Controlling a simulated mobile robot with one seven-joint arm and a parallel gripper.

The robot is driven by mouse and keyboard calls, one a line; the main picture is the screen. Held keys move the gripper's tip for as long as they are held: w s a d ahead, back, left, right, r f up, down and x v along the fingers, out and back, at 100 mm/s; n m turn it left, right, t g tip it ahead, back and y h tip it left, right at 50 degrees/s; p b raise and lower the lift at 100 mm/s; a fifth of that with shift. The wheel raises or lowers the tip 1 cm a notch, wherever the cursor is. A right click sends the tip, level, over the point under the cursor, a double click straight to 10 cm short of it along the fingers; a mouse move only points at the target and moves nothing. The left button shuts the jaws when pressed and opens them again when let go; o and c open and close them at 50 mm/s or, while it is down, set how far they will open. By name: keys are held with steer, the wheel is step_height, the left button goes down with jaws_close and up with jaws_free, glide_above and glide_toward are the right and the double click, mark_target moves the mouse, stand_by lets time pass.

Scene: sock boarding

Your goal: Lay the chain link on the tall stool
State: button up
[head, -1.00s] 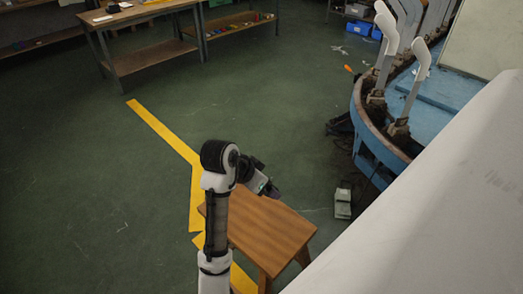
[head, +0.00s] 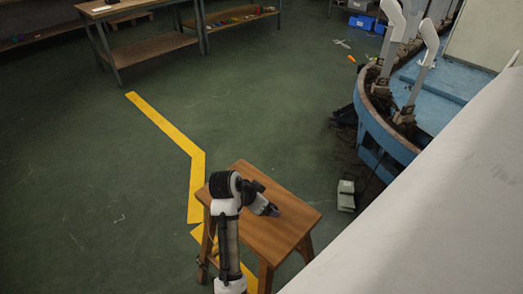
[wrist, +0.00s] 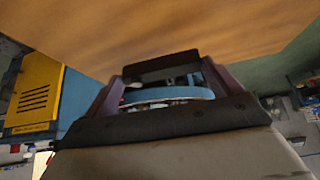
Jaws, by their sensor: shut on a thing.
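The stool (head: 290,225) has a square brown wooden top and splayed legs, and stands just in front of me in the head view. My gripper (head: 274,211) is over the middle of its top. In the wrist view my gripper (wrist: 160,80) has purple fingers, shut on the chain link (wrist: 160,66), a dark bar-like piece spanning the fingertips. The stool's wood (wrist: 190,28) fills the top of the wrist view, close beyond the link. I cannot tell whether the link touches the wood. The link is too small to make out in the head view.
A blue round machine (head: 385,140) with pale upright forms stands at the right. A large pale surface (head: 430,220) fills the lower right. A workbench (head: 140,50) stands at the back left. Yellow tape (head: 165,128) marks the open green floor.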

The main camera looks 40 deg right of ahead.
steer(key=shift+f, duration=1.4)
steer(key=o, duration=0.8)
steer(key=shift+f, duration=0.1)
steer(key=shift+o, duration=0.2)
steer(key=p+v, duration=0.3)
steer(key=v, duration=0.9)
